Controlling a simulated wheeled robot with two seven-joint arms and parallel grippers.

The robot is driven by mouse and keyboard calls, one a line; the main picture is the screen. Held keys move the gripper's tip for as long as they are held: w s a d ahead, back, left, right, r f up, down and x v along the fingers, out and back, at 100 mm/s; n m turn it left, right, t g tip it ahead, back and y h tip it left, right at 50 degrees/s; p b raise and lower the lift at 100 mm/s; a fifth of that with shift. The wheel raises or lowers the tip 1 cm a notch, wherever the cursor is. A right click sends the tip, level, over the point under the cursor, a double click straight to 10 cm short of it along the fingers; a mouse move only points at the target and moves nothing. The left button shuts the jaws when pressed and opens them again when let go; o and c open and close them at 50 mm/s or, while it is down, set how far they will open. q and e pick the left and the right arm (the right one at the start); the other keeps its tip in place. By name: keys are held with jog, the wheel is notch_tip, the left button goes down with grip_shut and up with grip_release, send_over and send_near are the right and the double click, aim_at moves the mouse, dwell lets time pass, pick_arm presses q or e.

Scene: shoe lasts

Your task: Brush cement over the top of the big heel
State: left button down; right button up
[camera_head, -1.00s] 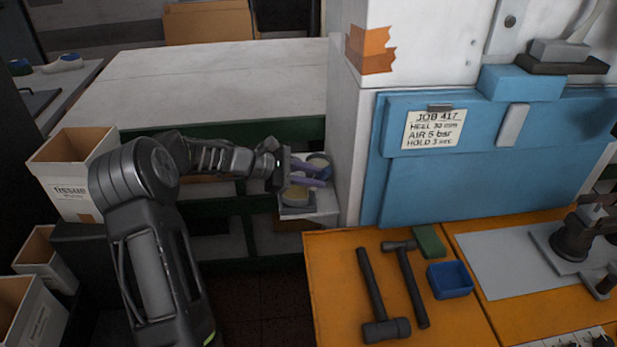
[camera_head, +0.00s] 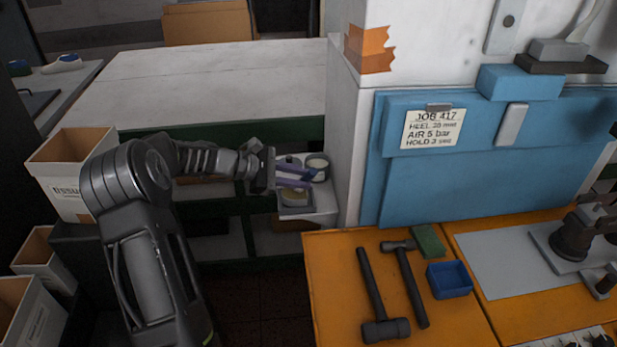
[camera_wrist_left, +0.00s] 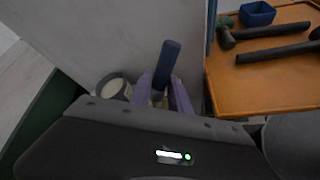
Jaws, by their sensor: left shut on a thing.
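My left gripper (camera_head: 293,178), with purple fingers, is over a small light shelf (camera_head: 322,208) beside the white pillar. It is shut on a brush whose dark blue handle (camera_wrist_left: 167,65) rises between the fingers in the left wrist view. The brush's lower end is hidden by the fingers and the wrist. A round pot with pale contents (camera_head: 317,161) stands just behind the fingers; it also shows in the left wrist view (camera_wrist_left: 113,87). A yellowish round dish (camera_head: 295,198) lies in front of the fingers. I cannot make out a big heel. My right gripper is not in view.
The orange bench (camera_head: 340,270) holds two dark hammers (camera_head: 372,295), a green block (camera_head: 429,241), a blue tray (camera_head: 450,279) and a dark press (camera_head: 575,240). The pillar (camera_head: 343,140) and blue panel (camera_head: 450,185) stand close right of the gripper.

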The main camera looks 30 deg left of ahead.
pick_arm(q)
jog(key=shift+s+a+f, duration=0.2)
jog(key=shift+s+a, duration=0.05)
jog(key=shift+a, duration=0.05)
jog(key=shift+s+a, duration=0.1)
jog(key=shift+a, duration=0.05)
jog(key=shift+s+a, duration=1.25)
jog(key=shift+a, duration=0.2)
notch_tip(320, 180, up, 6)
jog(key=p, duration=0.4)
jog(key=shift+r, duration=0.2)
jog(key=shift+w+d+r, duration=0.1)
jog(key=shift+w, duration=0.05)
